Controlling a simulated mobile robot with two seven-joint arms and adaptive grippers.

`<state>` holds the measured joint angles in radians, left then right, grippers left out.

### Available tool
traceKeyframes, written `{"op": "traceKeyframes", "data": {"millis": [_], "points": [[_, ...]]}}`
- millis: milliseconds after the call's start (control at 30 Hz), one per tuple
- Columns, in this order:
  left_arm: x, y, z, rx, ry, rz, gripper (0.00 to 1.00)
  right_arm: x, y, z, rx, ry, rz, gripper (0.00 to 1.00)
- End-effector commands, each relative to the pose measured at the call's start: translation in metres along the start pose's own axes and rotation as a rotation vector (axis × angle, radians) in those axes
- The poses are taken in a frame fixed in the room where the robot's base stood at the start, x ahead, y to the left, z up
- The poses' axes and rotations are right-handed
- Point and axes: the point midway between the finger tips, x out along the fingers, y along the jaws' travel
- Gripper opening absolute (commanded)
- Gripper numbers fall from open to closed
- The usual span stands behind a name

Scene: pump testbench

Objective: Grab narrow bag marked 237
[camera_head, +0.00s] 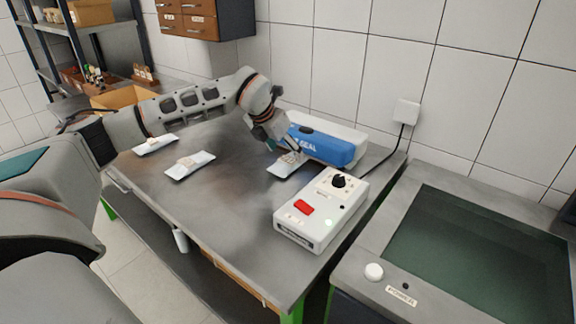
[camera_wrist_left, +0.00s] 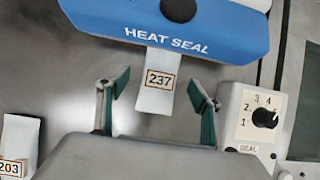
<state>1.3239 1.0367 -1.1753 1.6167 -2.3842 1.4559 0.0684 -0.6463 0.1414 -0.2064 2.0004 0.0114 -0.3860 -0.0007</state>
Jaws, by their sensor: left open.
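The narrow white bag marked 237 (camera_wrist_left: 156,92) lies under the front edge of the blue heat sealer (camera_wrist_left: 185,22) in the left wrist view. In the head view the bag (camera_head: 281,170) shows partly below my left gripper. My left gripper (camera_wrist_left: 160,100) is open, with one finger on each side of the bag and a gap to both. I cannot tell the height of the fingers over the table. In the head view the left gripper (camera_head: 288,152) is beside the heat sealer (camera_head: 325,146). My right gripper is not in view.
Another bag marked 203 (camera_wrist_left: 18,145) lies at the left. Two white bags (camera_head: 190,164) (camera_head: 156,144) lie on the metal table (camera_head: 230,205). A white control box (camera_head: 322,210) with a dial stands right of the gripper. A dark basin (camera_head: 480,250) is at the right.

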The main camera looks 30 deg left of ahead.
Motion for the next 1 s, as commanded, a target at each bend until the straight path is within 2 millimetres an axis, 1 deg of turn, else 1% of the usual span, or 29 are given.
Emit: {"op": "traceKeyframes", "data": {"millis": [33,100,200,267,500,1000], "points": [[0.011,-0.002,-0.001,0.000,0.004,-0.001,0.65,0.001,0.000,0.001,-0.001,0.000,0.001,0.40],[0.021,-0.003,-0.001,0.000,0.005,-0.001,0.65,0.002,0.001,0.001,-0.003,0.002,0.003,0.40],[0.033,-0.003,0.000,0.000,0.003,-0.001,0.65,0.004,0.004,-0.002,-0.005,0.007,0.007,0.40],[0.036,-0.003,0.000,0.000,0.003,-0.001,0.65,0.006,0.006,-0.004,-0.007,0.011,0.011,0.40],[0.037,-0.003,0.001,0.001,0.001,0.000,0.65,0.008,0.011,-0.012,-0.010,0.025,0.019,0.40],[0.040,-0.003,-0.001,0.001,0.000,-0.001,0.65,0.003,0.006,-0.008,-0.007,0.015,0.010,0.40]]}}
